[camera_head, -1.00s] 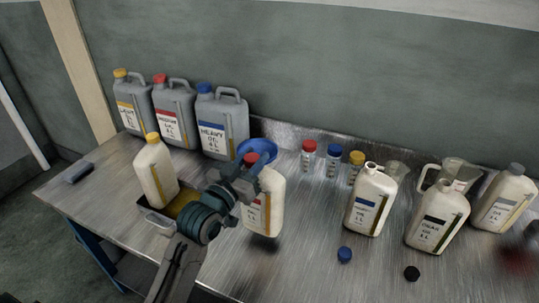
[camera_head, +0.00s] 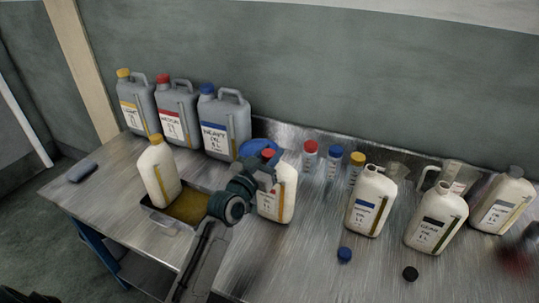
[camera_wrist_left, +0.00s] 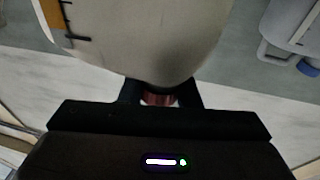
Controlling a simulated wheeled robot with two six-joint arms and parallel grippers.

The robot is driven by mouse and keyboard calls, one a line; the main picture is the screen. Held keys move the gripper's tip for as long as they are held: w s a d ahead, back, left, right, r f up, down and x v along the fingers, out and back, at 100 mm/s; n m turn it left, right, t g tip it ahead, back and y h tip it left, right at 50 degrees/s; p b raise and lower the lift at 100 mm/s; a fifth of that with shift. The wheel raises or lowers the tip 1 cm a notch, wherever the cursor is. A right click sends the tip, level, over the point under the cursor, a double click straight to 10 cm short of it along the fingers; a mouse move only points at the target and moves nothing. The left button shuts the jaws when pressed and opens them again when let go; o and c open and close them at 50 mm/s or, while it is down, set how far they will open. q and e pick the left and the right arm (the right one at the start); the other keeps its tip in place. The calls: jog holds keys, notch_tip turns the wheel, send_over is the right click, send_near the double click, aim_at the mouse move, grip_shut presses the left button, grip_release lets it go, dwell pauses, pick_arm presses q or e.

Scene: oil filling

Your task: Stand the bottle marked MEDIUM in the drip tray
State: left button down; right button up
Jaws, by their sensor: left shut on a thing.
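A cream bottle with a red cap (camera_head: 277,193) hangs from my left gripper (camera_head: 262,176), which is shut on it near the cap. Its label is partly hidden and too blurred to read. In the left wrist view the bottle's pale body (camera_wrist_left: 145,35) fills the upper middle, with the red cap (camera_wrist_left: 158,99) between the fingers. I cannot tell whether its base touches the table. The drip tray (camera_head: 160,218) lies to the left of my gripper, with yellowish oil in it. A cream bottle with a yellow cap (camera_head: 158,172) stands at its left part. My right gripper is not seen.
Three grey canisters (camera_head: 178,112) stand at the back left. A blue funnel (camera_head: 258,147) and small capped vials (camera_head: 332,160) are behind the held bottle. Cream bottles (camera_head: 370,203) stand to the right, with loose blue (camera_head: 344,255) and black (camera_head: 410,273) caps before them.

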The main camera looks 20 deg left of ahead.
pick_arm(q)
jog(key=shift+f, duration=0.15)
jog(key=c, duration=1.1)
grip_release()
jog(key=shift+s+f, duration=0.1)
jog(key=shift+o, duration=0.2)
